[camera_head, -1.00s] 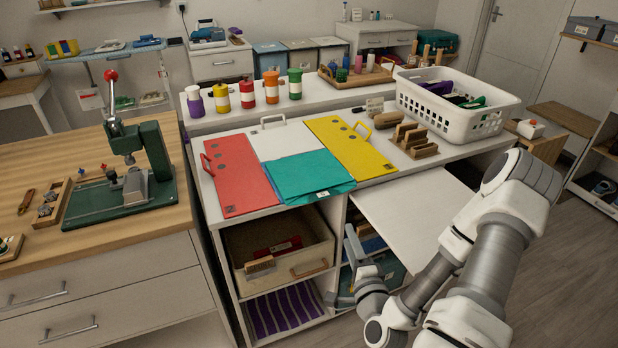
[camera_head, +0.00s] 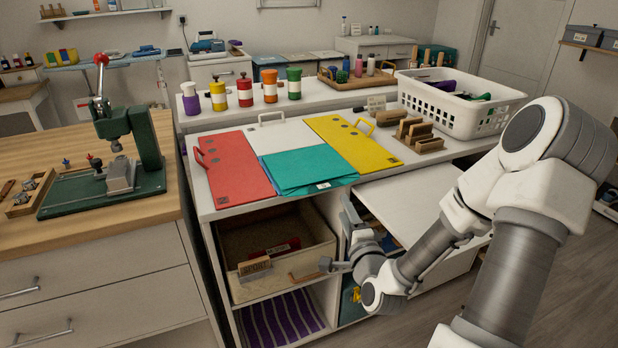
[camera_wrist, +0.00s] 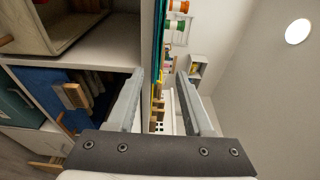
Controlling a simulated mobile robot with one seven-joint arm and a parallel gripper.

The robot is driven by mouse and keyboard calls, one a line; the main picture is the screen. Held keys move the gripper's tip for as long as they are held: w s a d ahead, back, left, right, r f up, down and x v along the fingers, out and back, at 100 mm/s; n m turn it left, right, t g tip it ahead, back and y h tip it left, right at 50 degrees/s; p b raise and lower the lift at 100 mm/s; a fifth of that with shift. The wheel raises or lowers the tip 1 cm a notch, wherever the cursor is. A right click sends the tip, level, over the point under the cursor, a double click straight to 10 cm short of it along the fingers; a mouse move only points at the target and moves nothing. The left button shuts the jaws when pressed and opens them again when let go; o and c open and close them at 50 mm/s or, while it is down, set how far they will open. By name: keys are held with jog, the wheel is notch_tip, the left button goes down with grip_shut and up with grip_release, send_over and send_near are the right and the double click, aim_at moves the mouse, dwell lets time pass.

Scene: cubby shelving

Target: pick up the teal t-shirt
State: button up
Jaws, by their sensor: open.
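The teal t-shirt (camera_head: 306,168) lies folded flat on the white counter, between a red board and a yellow board, with its front side at the counter's front edge. It shows edge-on as a thin teal strip in the wrist view (camera_wrist: 158,40). My gripper (camera_head: 338,238) is open and empty in front of the shelving, just below and in front of the shirt's right part. In the wrist view its two fingers (camera_wrist: 162,88) stand wide apart, one on each side of the counter edge's line. I cannot tell how close the fingertips are to the cloth.
The red board (camera_head: 234,168) and yellow board (camera_head: 352,143) flank the shirt. Wooden blocks (camera_head: 418,136) and a white basket (camera_head: 462,104) stand to the right. Below are an open cubby with a bin (camera_head: 300,262) and a purple striped cloth (camera_head: 282,318). A white panel (camera_head: 420,200) juts out at right.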

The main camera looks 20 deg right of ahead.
aim_at(333, 186)
jog(key=shift+w+d+b, duration=0.25)
jog(key=shift+w+b, duration=0.1)
jog(key=shift+w, duration=1.35)
jog(key=shift+w+d+b, duration=0.3)
jog(key=shift+w+b, duration=0.05)
jog(key=shift+w, duration=1.3)
jog(key=shift+w+d+b, duration=0.25)
jog(key=shift+w+b, duration=0.1)
jog(key=shift+w, duration=1.35)
grip_shut()
